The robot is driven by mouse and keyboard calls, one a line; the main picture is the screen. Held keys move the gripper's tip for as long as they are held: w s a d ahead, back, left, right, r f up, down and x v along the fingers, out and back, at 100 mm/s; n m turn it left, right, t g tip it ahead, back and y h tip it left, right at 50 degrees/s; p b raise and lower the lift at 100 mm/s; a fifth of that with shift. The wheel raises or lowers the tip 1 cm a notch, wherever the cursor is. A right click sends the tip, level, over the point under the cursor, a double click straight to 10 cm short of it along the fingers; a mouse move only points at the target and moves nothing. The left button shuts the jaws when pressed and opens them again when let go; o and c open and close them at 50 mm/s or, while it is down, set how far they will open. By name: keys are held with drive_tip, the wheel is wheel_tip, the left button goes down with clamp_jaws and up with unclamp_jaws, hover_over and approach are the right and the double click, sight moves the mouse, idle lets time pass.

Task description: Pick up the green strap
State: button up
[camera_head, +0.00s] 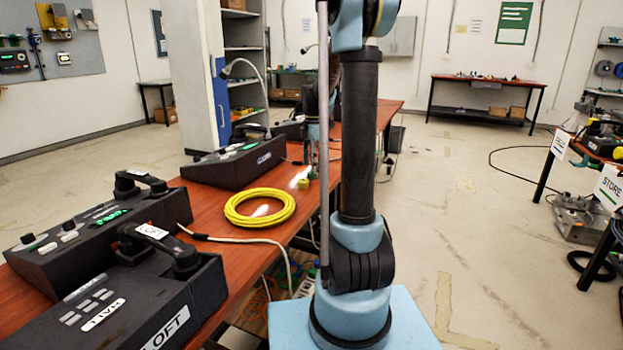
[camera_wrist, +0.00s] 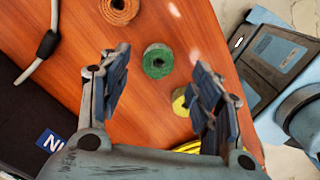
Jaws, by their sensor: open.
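The green strap (camera_wrist: 157,61) is a small rolled coil with a hole in its middle, lying on the orange-brown table (camera_wrist: 75,85). In the wrist view it shows between and beyond the fingertips of my gripper (camera_wrist: 160,72), which is open and empty. The strap also shows as a small green spot in the head view (camera_head: 313,175), below my gripper and close to it. A yellow roll (camera_wrist: 180,102) lies close to the strap, partly hidden by my right-hand finger. A brown-orange roll (camera_wrist: 118,9) lies at the top of the wrist view.
A yellow cable coil (camera_head: 260,207) lies on the table nearer the front. Black paging phone consoles (camera_head: 235,164) stand along the table, one with a gooseneck microphone. A grey cable (camera_wrist: 43,45) crosses the table at upper left in the wrist view.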

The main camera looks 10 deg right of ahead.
sight(313, 175)
drive_tip(key=shift+w+a+f, duration=0.1)
drive_tip(key=shift+f, duration=2)
drive_tip(key=c, duration=0.9)
